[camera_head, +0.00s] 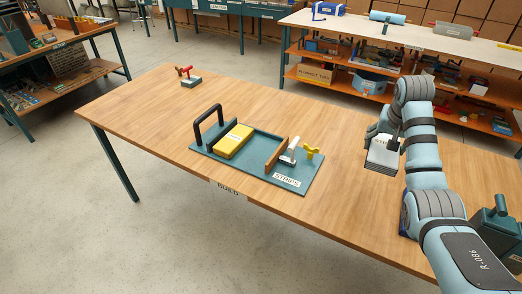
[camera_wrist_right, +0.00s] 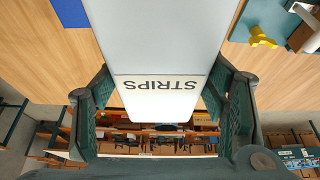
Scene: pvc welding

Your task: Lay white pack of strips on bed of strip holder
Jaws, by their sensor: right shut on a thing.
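The white pack of strips (camera_head: 381,157), marked STRIPS, is between the fingers of my right gripper (camera_head: 385,138). In the right wrist view the pack (camera_wrist_right: 165,45) fills the middle, with a green finger against each side. I cannot tell how far it is above the table. The teal strip holder (camera_head: 205,150) lies to the left of it, with a label STRIPS at its front right. Its bare bed (camera_head: 258,153) lies between a yellow block (camera_head: 233,141) and a wooden fence (camera_head: 276,154). A corner of the holder shows in the right wrist view (camera_wrist_right: 240,32). My left gripper is not in view.
A small red-handled tool (camera_head: 189,78) stands at the table's far left. A dark green device (camera_head: 497,228) stands at the right. The table between pack and holder is clear.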

